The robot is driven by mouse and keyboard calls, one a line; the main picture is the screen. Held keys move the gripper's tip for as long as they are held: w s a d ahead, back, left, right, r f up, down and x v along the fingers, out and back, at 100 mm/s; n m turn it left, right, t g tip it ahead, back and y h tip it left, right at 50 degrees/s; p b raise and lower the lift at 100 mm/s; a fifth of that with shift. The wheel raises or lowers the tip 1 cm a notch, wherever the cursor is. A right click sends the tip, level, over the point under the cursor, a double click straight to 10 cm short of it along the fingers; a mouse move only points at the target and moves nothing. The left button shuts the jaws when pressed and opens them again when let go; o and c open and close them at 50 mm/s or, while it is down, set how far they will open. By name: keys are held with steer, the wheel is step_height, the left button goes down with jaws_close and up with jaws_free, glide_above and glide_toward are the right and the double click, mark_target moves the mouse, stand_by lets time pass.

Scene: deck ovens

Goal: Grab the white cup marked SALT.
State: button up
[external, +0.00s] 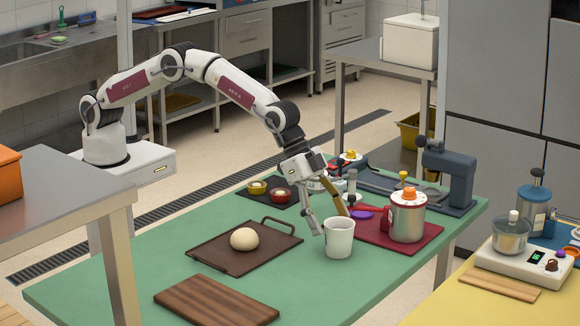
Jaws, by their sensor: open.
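A white cup (339,242) stands upright on the green table, right of the middle. A marking shows faintly on its side, too small to read. My gripper (331,224) points down at the cup, with its fingers apart. One finger is at the cup's left side and the other is near its far rim. I cannot tell whether either finger touches the cup or whether the cup is between them.
A dark tray (216,262) with a dough ball (244,239) lies left of the cup. A red mat (424,239) with a metal canister (407,217) is close on the right. A wooden board (217,302) lies in front. Green table (318,291) is clear before the cup.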

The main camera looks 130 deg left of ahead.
mark_target(336, 228)
steer(key=shift+w+f, duration=0.1)
steer(key=shift+f, duration=0.05)
steer(key=shift+a+x, duration=0.2)
steer(key=shift+x, duration=0.5)
steer(key=shift+a+x, duration=0.15)
steer(key=shift+x, duration=1.6)
steer(key=c, duration=1.3)
